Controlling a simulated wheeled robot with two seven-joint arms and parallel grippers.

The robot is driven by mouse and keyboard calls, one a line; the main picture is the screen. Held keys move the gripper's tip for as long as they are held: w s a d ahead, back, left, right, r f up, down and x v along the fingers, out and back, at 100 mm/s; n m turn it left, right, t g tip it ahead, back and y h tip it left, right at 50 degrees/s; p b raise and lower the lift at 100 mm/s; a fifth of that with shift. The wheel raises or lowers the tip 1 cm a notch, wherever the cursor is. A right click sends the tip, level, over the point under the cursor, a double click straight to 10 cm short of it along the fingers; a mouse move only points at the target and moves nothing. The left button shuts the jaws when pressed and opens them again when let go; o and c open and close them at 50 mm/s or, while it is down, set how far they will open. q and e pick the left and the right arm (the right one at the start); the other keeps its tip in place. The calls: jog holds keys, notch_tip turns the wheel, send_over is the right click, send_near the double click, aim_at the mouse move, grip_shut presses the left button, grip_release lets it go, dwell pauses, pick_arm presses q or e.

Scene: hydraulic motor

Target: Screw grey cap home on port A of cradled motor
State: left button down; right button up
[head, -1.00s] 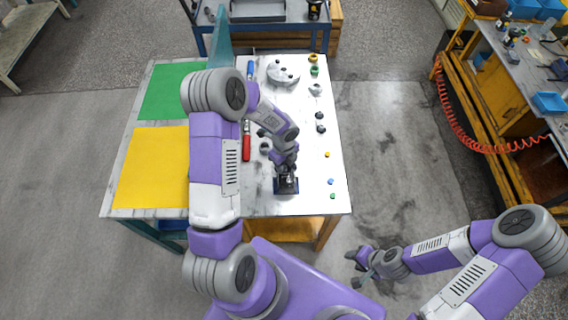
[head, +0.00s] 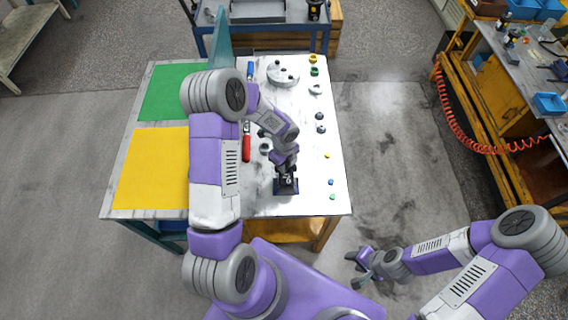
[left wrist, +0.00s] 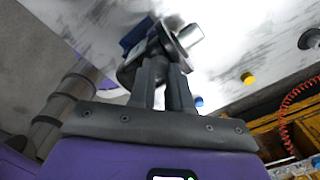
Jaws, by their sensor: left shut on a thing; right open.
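The dark motor (head: 286,186) sits in its blue cradle (left wrist: 137,36) near the front edge of the white table. In the left wrist view the motor's bright round shaft (left wrist: 189,36) and flange show just past my fingers. My left gripper (head: 288,168) is over the motor, its fingers close together. It also shows in the left wrist view (left wrist: 163,75), shut at the motor's body side. The grey cap is hidden between the fingertips, so its seating on port A cannot be seen. My right gripper (head: 361,268) is open and empty, off the table's front right.
A red-handled tool (head: 246,148) and a dark ring (head: 265,147) lie left of the motor. Small yellow (head: 327,155), blue (head: 331,182) and green (head: 333,197) plugs lie to its right. A round grey plate (head: 283,74) is at the back. Yellow (head: 150,170) and green (head: 172,90) mats lie left.

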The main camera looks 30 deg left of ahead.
pick_arm(q)
jog(key=shift+m+p, duration=0.6)
jog(key=shift+m, duration=0.6)
jog(key=c, duration=1.2)
grip_release()
jog(key=shift+r, duration=0.1)
jog(key=shift+r+p, duration=1.45)
jog(key=shift+r, duration=0.25)
jog(key=o, duration=0.6)
jog(key=shift+c, duration=0.2)
